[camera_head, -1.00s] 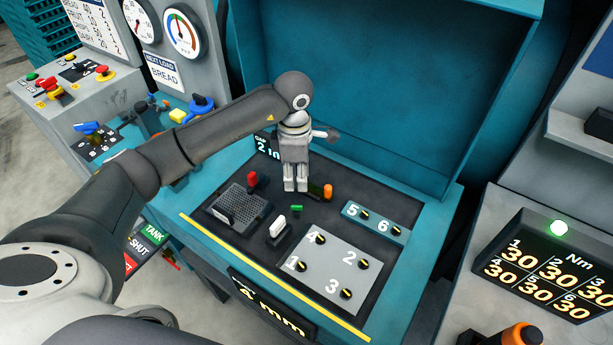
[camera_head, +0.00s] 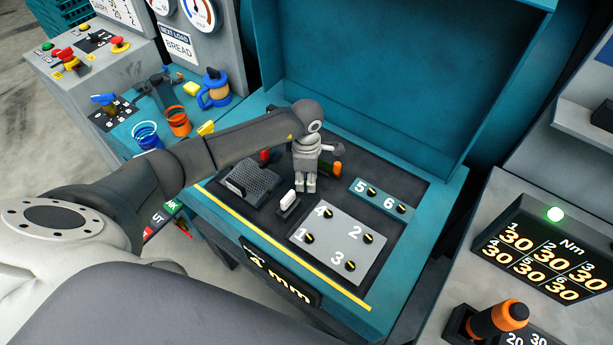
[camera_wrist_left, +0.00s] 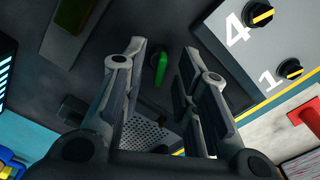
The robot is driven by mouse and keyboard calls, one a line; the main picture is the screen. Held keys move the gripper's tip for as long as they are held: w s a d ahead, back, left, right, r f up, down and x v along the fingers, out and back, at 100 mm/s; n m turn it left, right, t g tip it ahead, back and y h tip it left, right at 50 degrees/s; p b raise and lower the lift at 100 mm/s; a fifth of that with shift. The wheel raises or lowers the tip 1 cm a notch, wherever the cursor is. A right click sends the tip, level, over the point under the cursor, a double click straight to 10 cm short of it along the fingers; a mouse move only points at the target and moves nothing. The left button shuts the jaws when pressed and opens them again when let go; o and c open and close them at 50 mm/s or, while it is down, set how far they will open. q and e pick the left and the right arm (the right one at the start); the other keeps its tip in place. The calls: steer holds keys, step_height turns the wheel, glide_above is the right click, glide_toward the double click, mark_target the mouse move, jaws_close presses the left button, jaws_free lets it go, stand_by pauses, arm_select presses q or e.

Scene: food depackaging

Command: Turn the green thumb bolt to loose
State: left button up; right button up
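The green thumb bolt (camera_wrist_left: 160,70) stands on the dark plate in the left wrist view, seen between my two fingers; I cannot tell how far it is from the fingertips. It is hidden in the head view, likely by the gripper. My left gripper (camera_head: 304,187) points down over the dark plate, beside the white block (camera_head: 289,199). In the left wrist view its fingers (camera_wrist_left: 160,52) are spread with nothing held between them. My right gripper is not in view.
A grey plate (camera_head: 335,245) with numbered bolts lies in front and right; a teal strip (camera_head: 383,197) carries bolts 5 and 6. A perforated grate (camera_head: 250,185), a red knob (camera_head: 265,156) and an orange knob (camera_head: 337,168) stand close by. A teal hood rises behind.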

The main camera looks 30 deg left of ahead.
arm_select(q)
steer(key=shift+c, duration=0.4)
jaws_close()
